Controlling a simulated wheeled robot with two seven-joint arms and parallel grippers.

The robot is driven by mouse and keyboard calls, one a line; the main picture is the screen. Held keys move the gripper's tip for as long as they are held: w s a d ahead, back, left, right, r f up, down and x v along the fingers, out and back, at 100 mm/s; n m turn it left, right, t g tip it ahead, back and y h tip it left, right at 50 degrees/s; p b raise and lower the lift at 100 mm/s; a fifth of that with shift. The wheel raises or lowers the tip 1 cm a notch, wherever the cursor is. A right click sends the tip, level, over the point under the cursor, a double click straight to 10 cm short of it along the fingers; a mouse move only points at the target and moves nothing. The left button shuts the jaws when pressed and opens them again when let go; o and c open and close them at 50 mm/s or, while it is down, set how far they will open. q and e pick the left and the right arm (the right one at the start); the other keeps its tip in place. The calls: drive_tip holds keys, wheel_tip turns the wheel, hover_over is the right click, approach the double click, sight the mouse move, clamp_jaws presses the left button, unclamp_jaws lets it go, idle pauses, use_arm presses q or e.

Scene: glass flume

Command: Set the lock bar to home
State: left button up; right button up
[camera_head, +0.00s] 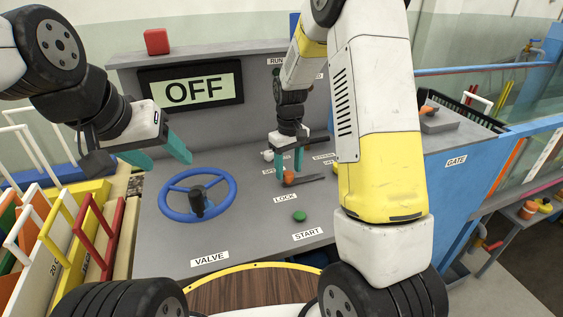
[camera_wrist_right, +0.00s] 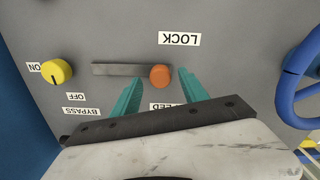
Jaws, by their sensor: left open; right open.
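The lock bar is a dark grey bar (camera_head: 311,179) with an orange knob (camera_head: 289,178), on the sloped console panel behind the LOCK label. In the head view the bar runs right from the knob. In the right wrist view, the bar (camera_wrist_right: 118,70) runs left from the orange knob (camera_wrist_right: 160,77). My right gripper (camera_head: 289,172) is open over the knob; in the wrist view its teal fingertips (camera_wrist_right: 160,77) stand on either side of it, with small gaps. No home mark is readable.
A blue valve wheel (camera_head: 197,194) and green START button (camera_head: 300,216) share the console. A yellow BYPASS knob (camera_wrist_right: 57,72) is near the bar. An OFF display (camera_head: 191,90) stands behind. Coloured racks (camera_head: 75,225) are at left. My right arm hides part of the panel.

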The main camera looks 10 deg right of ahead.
drive_tip(key=shift+f, duration=1.35)
clamp_jaws()
idle(0.4)
